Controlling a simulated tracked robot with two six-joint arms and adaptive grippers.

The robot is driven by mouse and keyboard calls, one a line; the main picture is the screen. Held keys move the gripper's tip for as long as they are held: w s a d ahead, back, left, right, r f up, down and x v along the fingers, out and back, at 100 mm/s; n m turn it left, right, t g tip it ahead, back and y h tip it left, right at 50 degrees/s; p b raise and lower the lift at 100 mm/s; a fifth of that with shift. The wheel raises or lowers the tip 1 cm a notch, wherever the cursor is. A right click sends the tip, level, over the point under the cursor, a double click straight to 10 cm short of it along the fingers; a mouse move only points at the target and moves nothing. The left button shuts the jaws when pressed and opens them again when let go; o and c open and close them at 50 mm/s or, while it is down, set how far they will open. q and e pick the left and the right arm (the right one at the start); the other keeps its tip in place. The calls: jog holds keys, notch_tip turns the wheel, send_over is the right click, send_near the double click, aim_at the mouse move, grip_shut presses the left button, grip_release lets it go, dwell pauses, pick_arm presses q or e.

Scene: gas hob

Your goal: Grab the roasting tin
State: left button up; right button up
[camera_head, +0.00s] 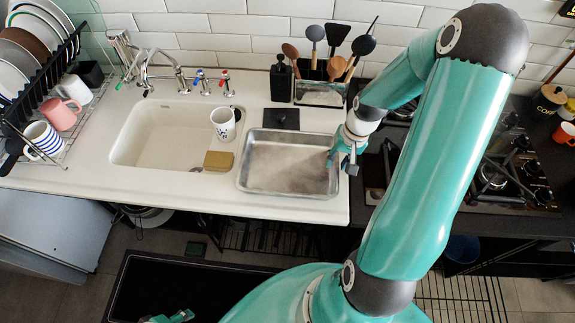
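The roasting tin (286,168) is a shallow rectangular grey metal tin. It sits flat on the white counter, right of the sink. My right gripper (344,163) is at the tin's right rim. One finger is over the inside of the tin and the other is near the outer side. Whether the fingers touch or clamp the rim cannot be told. My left gripper (172,317) shows only in part at the bottom edge, low and well away from the tin.
A white mug (222,124) and a sponge (218,161) are left of the tin, at the sink (160,135). A dark block (281,118) and a utensil holder (320,92) stand behind. The gas hob (500,175) is to the right.

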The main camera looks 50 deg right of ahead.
notch_tip(320, 180, down, 2)
jog(key=shift+w+a, duration=0.1)
jog(key=shift+w, duration=0.05)
grip_shut()
dwell(0.5)
